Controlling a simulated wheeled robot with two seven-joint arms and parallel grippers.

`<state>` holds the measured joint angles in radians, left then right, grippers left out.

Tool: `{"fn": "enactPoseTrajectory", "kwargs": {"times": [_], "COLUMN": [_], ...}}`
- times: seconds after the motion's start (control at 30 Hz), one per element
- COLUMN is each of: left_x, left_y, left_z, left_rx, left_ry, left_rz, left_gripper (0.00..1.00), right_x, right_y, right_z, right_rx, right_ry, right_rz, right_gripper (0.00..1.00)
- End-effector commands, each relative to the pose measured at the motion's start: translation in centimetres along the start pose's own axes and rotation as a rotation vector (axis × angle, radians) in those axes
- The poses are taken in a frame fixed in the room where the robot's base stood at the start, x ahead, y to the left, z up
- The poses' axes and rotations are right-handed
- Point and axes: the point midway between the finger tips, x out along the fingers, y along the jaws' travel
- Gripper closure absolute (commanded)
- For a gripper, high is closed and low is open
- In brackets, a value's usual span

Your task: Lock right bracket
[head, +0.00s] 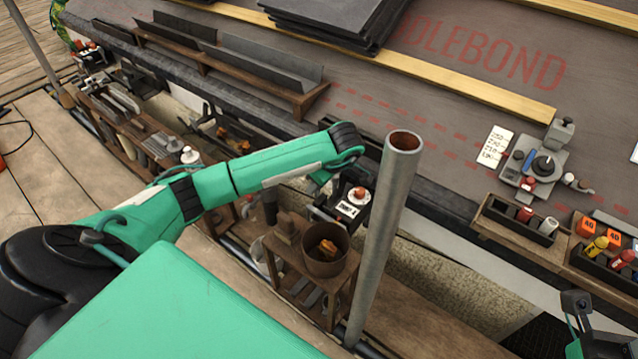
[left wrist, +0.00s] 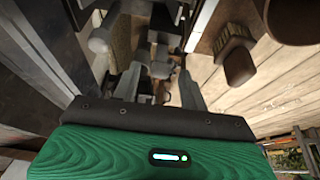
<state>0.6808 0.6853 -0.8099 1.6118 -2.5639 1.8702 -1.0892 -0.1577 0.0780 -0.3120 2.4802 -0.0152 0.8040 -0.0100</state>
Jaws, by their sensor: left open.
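The right bracket (head: 352,207) seems to be the small dark unit with a red-orange knob and a white label, at the roof's lower edge left of a grey pole. My left arm reaches over to it from the left. Its wrist is just above the bracket, and its fingers are hard to make out there. In the left wrist view my left gripper (left wrist: 160,90) is open, with grey and dark metal parts between and beyond its fingers. I cannot tell whether a finger touches the bracket.
The upright grey pole (head: 387,230) stands close to the right of my left wrist. A wooden stand with a brown bucket (head: 325,255) is below. A similar knobbed unit (head: 93,55) sits at upper left. Tool trays (head: 515,230) line the roof edge at right.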

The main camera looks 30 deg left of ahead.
Motion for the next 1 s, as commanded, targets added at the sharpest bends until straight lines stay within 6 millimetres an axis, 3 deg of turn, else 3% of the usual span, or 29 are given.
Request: {"fn": "enactPoseTrajectory", "kwargs": {"times": [0.2, 0.43, 0.73, 1.0], "left_x": [0.0, 0.0, 0.0, 0.3], "left_y": [0.0, 0.0, 0.0, 0.0], "left_z": [0.0, 0.0, -0.3, -1.3], "left_rx": [0.000, 0.000, -0.001, -0.003], "left_ry": [0.000, 0.000, -0.026, -0.167], "left_rz": [0.001, 0.001, 0.001, -0.001], "left_gripper": [0.56, 1.00, 1.00, 1.00], "right_x": [0.2, 0.2, 0.2, 0.2], "right_y": [0.0, 0.0, 0.0, 0.0], "right_z": [-0.1, -0.1, -0.1, 0.0], "right_rx": [0.000, 0.000, 0.001, 0.003], "right_ry": [0.007, 0.007, 0.001, -0.018], "right_rz": [-0.002, -0.002, 0.000, 0.003], "right_gripper": [0.65, 0.65, 0.65, 0.65]}}
